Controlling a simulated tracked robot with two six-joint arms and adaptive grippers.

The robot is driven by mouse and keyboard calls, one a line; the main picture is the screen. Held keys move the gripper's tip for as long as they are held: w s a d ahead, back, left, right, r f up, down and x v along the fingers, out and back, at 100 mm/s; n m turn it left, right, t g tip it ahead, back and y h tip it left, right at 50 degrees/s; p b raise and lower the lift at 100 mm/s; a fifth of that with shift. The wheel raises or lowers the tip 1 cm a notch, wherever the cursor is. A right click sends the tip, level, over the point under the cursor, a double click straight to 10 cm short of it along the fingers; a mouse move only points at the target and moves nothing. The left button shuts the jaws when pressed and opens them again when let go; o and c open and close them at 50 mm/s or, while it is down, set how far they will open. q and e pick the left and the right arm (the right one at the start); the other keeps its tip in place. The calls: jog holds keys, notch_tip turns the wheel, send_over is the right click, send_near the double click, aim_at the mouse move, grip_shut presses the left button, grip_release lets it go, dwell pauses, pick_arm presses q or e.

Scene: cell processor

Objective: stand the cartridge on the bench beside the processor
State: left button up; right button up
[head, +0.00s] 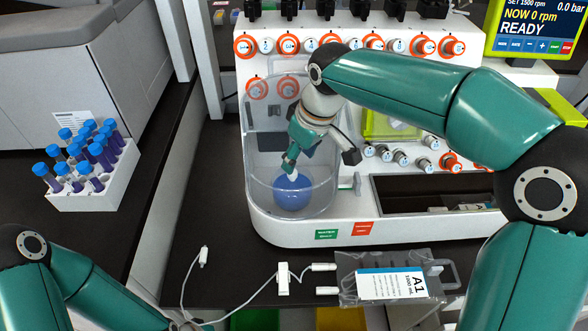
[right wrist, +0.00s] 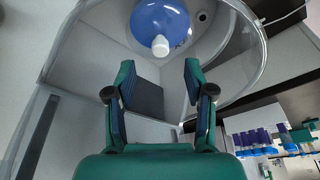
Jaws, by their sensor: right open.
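A blue round body with a white tip, seemingly the cartridge (head: 292,194), sits in the clear-walled chamber (head: 262,196) at the left end of the white processor (head: 300,232). It also shows in the right wrist view (right wrist: 170,22), beyond the fingertips. My right gripper (head: 291,162) reaches down into the chamber, just above the white tip. In the right wrist view its fingers (right wrist: 160,82) are apart with nothing between them. I cannot tell from the head view whether a finger touches the tip. My left arm shows at the lower left, but its gripper is out of view.
A white rack (head: 100,190) of blue-capped tubes stands on the left bench. A clear bag labelled A1 (head: 392,284) with thin tubing lies in front of the processor. Dark bench (head: 215,215) is clear left of the processor. A screen (head: 535,30) stands at the right.

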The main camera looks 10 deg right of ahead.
aim_at(292, 184)
jog(key=x, duration=0.5)
jog(key=shift+w+f, duration=0.15)
jog(key=shift+f, duration=0.25)
grip_shut()
